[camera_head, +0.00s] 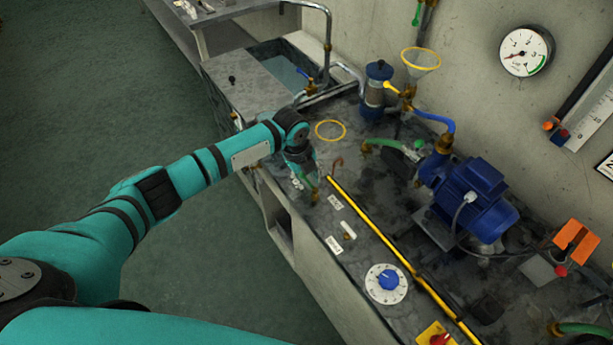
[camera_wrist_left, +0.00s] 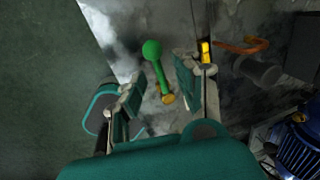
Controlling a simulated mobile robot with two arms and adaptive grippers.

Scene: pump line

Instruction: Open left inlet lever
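A green lever (camera_wrist_left: 156,68) with a round green knob rises from a brass fitting on the bench top in the left wrist view. In the head view, a green part of it (camera_head: 308,183) shows beside my left gripper (camera_head: 298,166), near the bench's front edge. My left gripper (camera_wrist_left: 158,92) is open, with one finger on each side of the lever in the wrist view. I cannot tell whether either finger touches it. The gripper hides part of the lever in the head view. My right gripper is not in view.
A copper-coloured hook (camera_wrist_left: 243,46) and a yellow strip (camera_head: 390,255) lie beside the lever. A blue pump motor (camera_head: 480,205), a dial (camera_head: 386,283) and a yellow ring (camera_head: 330,130) are on the bench. A sink (camera_head: 278,68) is at the back left. The floor is clear.

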